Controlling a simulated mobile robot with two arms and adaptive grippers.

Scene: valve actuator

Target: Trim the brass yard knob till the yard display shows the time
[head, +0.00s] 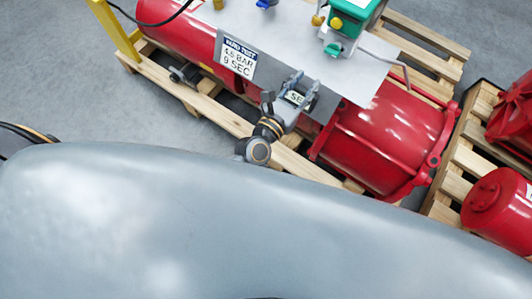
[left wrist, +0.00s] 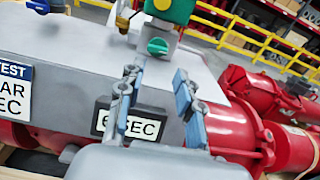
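The yard display (head: 296,97) is a small dark-framed panel on the front of the grey plate. In the left wrist view the display (left wrist: 104,118) shows a 6 and "SEC", partly covered by a finger. A sign (head: 237,57) reads "4.5 BAR 9 SEC"; it also shows at the left of the left wrist view (left wrist: 12,90). A small brass fitting (head: 318,20) stands beside the green box; it appears in the left wrist view (left wrist: 123,20). I cannot tell whether it is the yard knob. My left gripper (head: 298,86) is open and empty before the display.
Another brass piece (head: 218,4) and a blue handle (head: 266,3) stand farther left. A red cylinder (head: 385,140) lies on a wooden pallet (head: 180,92). A thin pipe (head: 390,62) bends beside the plate.

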